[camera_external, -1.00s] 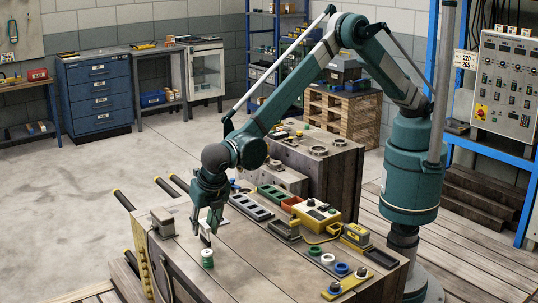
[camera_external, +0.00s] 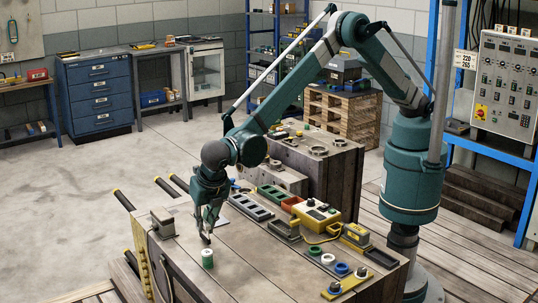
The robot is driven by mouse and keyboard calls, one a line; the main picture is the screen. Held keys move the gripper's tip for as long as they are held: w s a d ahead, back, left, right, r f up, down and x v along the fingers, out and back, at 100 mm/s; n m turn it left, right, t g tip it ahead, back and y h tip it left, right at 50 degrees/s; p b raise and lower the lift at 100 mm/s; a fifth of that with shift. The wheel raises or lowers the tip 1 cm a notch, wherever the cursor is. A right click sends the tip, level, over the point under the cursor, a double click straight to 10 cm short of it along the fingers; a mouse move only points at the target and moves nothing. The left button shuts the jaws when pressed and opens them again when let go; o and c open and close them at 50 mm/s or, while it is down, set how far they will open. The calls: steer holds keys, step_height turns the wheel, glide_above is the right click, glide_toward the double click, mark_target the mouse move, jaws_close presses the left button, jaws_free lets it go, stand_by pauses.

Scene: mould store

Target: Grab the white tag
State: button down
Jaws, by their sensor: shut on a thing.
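My gripper (camera_external: 206,236) points down at the near left part of the wooden workbench top (camera_external: 255,262). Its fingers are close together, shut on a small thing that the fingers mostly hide. It looks to be the white tag, but too little of it shows to make out its shape. The fingertips are just above or at the bench top; I cannot tell which. A green and white spool (camera_external: 207,259) stands upright just in front of the fingertips, apart from them.
A grey block (camera_external: 162,223) stands at the bench's left edge. To the right are a dark tray of parts (camera_external: 250,207), a yellow control box (camera_external: 315,214), a yellow device (camera_external: 356,235) and several rings. The front middle of the bench is clear.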

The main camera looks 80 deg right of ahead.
step_height(320, 180, up, 9)
steer(key=shift+r+p, duration=0.1)
steer(key=shift+p, duration=0.6)
